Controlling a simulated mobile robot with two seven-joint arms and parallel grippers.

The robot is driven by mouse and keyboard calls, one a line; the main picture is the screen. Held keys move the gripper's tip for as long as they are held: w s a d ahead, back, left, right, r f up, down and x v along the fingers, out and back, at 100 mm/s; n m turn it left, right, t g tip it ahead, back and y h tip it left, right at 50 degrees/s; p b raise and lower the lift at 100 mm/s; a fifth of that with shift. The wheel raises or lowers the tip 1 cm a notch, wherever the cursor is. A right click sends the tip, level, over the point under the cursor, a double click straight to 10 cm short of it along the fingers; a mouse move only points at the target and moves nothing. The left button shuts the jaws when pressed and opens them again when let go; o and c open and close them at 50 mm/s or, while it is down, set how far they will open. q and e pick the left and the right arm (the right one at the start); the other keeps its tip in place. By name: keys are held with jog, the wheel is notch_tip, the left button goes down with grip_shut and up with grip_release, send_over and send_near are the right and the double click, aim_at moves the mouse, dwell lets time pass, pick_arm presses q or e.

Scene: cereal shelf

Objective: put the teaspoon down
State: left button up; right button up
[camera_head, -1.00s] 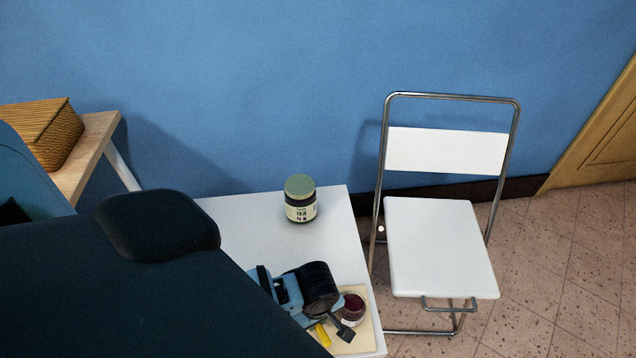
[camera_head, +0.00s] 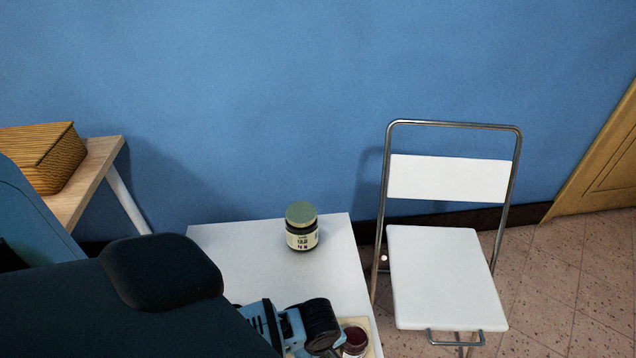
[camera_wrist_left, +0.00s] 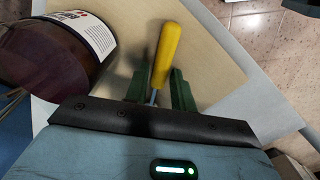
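The teaspoon has a yellow handle (camera_wrist_left: 165,55) and a thin metal stem, which shows in the left wrist view. The spoon's bowl is hidden by the gripper body. A pale board (camera_wrist_left: 215,60) lies behind the handle; I cannot tell whether the spoon touches it. In the head view my left gripper is at the bottom edge over the white table (camera_head: 250,262), and the teaspoon cannot be seen. My right gripper is not in view.
A dark red jar (camera_head: 355,342) stands on the board beside my left gripper; it also shows large in the wrist view (camera_wrist_left: 45,60). A green-lidded jar (camera_head: 301,228) stands farther back. The table is bare around it. A white folding chair (camera_head: 445,275) stands right.

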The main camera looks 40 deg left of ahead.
pick_arm(q)
jog(key=shift+o, duration=1.1)
jog(key=shift+r, duration=0.1)
notch_tip(320, 180, up, 12)
jog(key=p, duration=0.3)
